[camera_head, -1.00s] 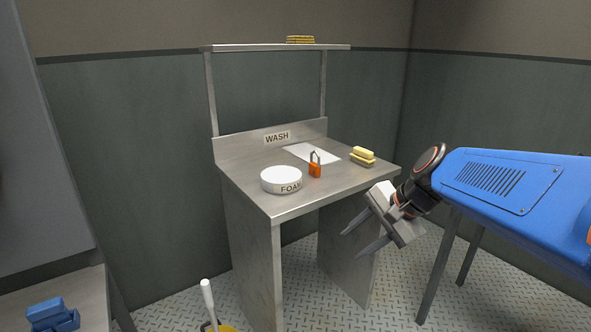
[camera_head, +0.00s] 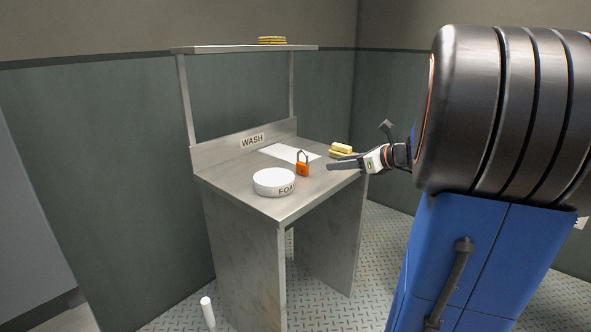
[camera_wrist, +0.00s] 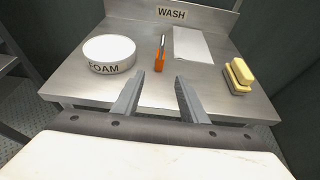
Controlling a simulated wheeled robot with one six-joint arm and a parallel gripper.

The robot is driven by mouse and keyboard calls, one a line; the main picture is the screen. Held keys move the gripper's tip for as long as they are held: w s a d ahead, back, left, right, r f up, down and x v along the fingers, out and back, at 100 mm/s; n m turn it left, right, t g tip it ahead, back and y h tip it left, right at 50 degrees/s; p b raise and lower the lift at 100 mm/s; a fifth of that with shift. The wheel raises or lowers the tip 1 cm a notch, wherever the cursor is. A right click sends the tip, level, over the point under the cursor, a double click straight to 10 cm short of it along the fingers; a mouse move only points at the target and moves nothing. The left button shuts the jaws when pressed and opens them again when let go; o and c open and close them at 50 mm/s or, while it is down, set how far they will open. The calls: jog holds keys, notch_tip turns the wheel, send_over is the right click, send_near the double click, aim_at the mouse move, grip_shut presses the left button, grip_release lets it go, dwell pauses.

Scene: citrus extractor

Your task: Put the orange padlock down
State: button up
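The orange padlock (camera_head: 303,168) stands upright on the metal wash table (camera_head: 232,179), between the white foam dish and the white sheet. It also shows in the wrist view (camera_wrist: 159,62), with its shackle pointing away from me. My gripper (camera_head: 358,145) is at the right edge of the table, apart from the padlock. In the wrist view its two fingers (camera_wrist: 155,88) are spread with nothing between them, and the padlock lies beyond their tips.
A round white dish marked FOAM (camera_head: 274,181) stands left of the padlock. A white sheet (camera_head: 285,153) lies behind it. Yellow sponges (camera_head: 341,149) sit at the table's right side. A shelf (camera_head: 245,48) spans above the back. The table's front corner is bare.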

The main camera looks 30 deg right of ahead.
aim_at(308, 167)
jog(key=x, duration=1.6)
jog(key=shift+w+a+f, duration=0.15)
jog(key=shift+w, duration=0.05)
grip_shut()
